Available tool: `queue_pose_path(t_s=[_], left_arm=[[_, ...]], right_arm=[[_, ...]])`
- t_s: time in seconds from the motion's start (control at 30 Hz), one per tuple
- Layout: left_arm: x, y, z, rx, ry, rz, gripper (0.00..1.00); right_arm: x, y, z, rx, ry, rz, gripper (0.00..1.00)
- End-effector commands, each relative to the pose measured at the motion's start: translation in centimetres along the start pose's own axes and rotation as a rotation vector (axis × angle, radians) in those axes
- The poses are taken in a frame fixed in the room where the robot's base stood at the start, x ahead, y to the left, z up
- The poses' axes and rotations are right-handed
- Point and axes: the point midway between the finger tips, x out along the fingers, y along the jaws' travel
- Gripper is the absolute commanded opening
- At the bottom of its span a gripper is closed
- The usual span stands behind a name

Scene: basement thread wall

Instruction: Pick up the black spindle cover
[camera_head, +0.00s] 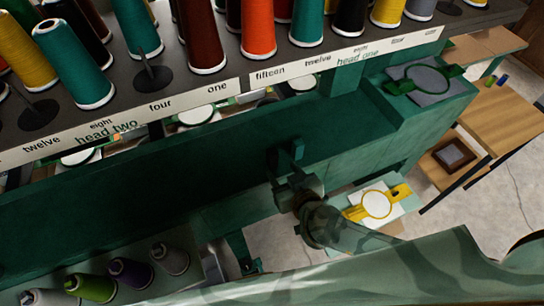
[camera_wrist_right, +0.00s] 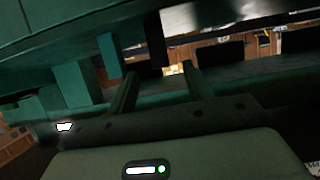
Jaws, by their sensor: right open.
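I cannot pick out the black spindle cover for certain. In the head view, dark spindles with round bases (camera_head: 152,77) stand bare on the thread rack (camera_head: 228,78). A black cone (camera_head: 350,17) stands among the coloured ones. My right gripper (camera_head: 286,154) is at the dark green machine's side, below the rack and apart from it. In the right wrist view its two fingers (camera_wrist_right: 158,85) are spread with nothing seen between them. A dark upright piece (camera_wrist_right: 155,38) shows beyond them, too dim to name. My left gripper is not in view.
The long green machine body (camera_head: 180,165) lies below the rack. Several thread cones (camera_head: 130,272) stand at lower left. A yellow hoop (camera_head: 377,204) lies on a pale surface to the right. A wooden table (camera_head: 505,115) stands beyond, with open floor around it.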

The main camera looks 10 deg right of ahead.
Motion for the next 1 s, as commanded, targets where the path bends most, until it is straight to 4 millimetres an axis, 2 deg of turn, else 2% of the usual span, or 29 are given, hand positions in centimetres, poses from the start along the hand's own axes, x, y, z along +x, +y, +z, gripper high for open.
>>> queue_pose_path(t_s=[0.03, 0.1, 0.2, 0.43, 0.63, 0.77, 0.97, 1.0], left_arm=[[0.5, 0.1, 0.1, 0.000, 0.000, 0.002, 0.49], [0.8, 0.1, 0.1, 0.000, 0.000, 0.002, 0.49], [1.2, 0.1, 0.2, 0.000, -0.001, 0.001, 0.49], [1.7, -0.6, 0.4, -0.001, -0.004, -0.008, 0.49], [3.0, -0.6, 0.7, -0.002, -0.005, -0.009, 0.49], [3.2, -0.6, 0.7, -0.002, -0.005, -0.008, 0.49], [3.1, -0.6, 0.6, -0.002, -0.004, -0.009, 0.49], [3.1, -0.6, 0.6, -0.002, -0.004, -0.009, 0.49]], right_arm=[[1.4, 0.0, 0.1, 0.001, 0.003, 0.002, 0.51], [3.0, 0.0, 0.2, 0.002, 0.002, 0.002, 0.51], [4.7, 0.0, 0.1, 0.002, 0.002, 0.001, 0.51], [6.7, 0.0, 0.2, 0.001, 0.002, 0.001, 0.51], [10.0, 0.1, 0.7, 0.001, 0.002, 0.002, 0.51], [11.0, 0.1, 0.5, 0.001, 0.002, 0.000, 0.51], [11.0, 0.1, 0.4, 0.000, 0.002, 0.000, 0.51], [11.0, 0.1, 0.4, 0.000, 0.002, 0.000, 0.43]])
